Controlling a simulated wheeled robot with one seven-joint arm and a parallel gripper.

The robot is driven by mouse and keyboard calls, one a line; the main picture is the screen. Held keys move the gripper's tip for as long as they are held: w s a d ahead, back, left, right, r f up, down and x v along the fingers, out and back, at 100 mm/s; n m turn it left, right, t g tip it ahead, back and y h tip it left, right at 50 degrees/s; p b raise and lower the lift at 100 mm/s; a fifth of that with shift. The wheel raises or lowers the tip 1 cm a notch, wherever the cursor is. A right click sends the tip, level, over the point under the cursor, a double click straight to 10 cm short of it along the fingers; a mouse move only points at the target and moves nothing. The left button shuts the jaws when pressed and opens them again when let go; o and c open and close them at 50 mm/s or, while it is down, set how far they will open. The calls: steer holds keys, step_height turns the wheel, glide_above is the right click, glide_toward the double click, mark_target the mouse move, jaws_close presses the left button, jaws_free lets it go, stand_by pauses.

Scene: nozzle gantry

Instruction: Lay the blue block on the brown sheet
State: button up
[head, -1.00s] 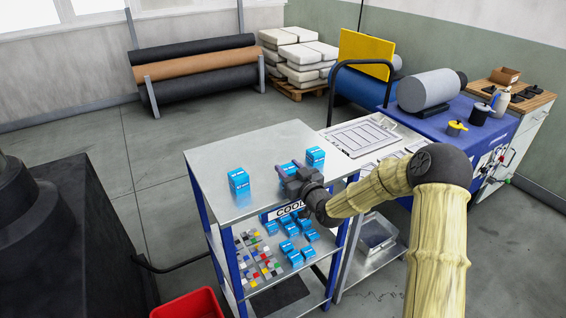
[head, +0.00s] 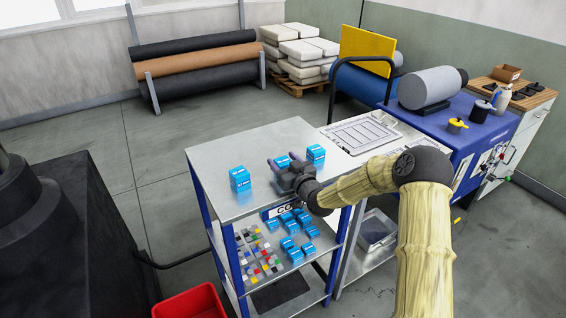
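Three blue blocks with white lettering stand on the metal cart top (head: 222,152) in the head view: a left block (head: 240,179), a middle block (head: 282,161) and a right block (head: 316,154). My gripper (head: 283,164) is open over the cart's front right part, its fingers pointing toward the middle block. I cannot tell whether that block is between the fingertips or just beyond them. The gripper hides part of the block. No flat brown sheet is clearly visible; a brown roll (head: 195,61) lies on the back rack.
Lower shelves hold several more blue boxes (head: 290,245) and small coloured pieces. A white table with a framed panel (head: 361,134) adjoins the cart at right, with a blue machine (head: 440,125) beyond. A red bin (head: 190,302) stands at front left. Open floor lies behind the cart.

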steer(key=shift+r+p, duration=0.2)
steer(key=shift+p, duration=0.4)
steer(key=shift+s+d+f+b, duration=0.15)
steer(key=shift+s+f+b, duration=0.1)
steer(key=shift+b, duration=0.05)
steer(key=b+v, duration=0.6)
steer(key=v, duration=1)
steer(key=shift+s, duration=0.4)
steer(key=shift+d, duration=0.15)
